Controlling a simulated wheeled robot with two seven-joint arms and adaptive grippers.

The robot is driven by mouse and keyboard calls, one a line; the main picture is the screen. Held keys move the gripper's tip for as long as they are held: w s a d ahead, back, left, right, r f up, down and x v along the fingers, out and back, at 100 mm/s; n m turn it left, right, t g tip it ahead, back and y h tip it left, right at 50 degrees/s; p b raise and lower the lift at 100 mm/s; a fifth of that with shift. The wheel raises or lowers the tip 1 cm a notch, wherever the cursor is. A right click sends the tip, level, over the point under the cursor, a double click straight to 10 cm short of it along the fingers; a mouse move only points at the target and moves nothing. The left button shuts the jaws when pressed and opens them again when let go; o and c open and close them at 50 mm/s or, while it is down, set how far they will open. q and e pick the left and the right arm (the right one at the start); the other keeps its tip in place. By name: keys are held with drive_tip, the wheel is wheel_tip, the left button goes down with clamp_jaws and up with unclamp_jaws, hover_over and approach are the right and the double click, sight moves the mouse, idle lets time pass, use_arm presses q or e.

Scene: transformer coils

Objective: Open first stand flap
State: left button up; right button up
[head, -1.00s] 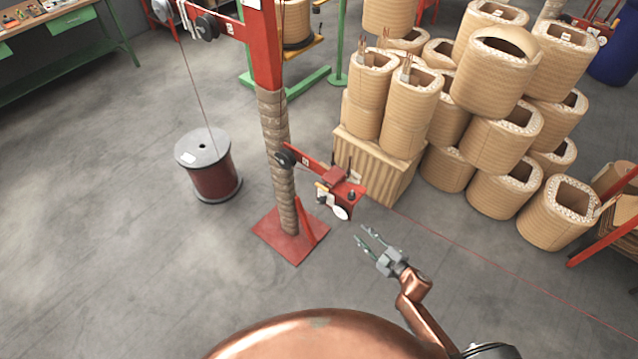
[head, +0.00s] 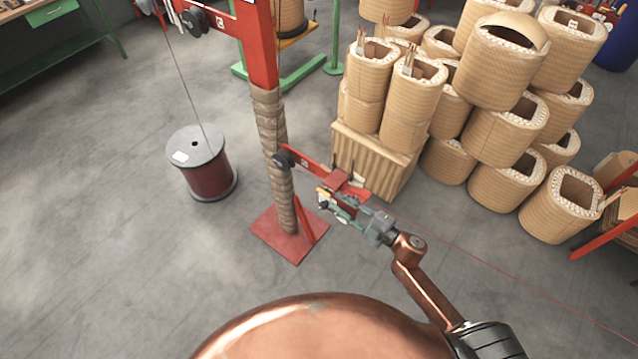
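The stand is a red post wrapped in tan cord (head: 272,125) on a square red base plate (head: 275,242). A short red arm (head: 310,165) reaches right from the post and carries a small red head (head: 338,180) with pale and dark fittings. I cannot make out which part is the flap. My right gripper (head: 345,207) is at the lower right side of this head, its fingers pointing up and left at the fittings. The fingers look apart, but they partly overlap the head, and contact cannot be told. My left gripper is not in view.
A dark red wire spool (head: 208,180) stands left of the post, its wire running upward. A ribbed tan box (head: 370,165) and stacked tan coils (head: 497,125) stand behind and right. A thin red line crosses the floor at right. The floor at left is clear.

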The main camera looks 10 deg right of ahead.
sight(322, 191)
drive_tip(key=shift+x, duration=1.05)
drive_tip(key=x, duration=0.5)
drive_tip(key=shift+a+r, duration=0.1)
drive_tip(key=shift+w+a, duration=0.2)
drive_tip(key=shift+a, duration=0.05)
drive_tip(key=shift+c, duration=0.7)
drive_tip(key=c, duration=0.3)
clamp_jaws()
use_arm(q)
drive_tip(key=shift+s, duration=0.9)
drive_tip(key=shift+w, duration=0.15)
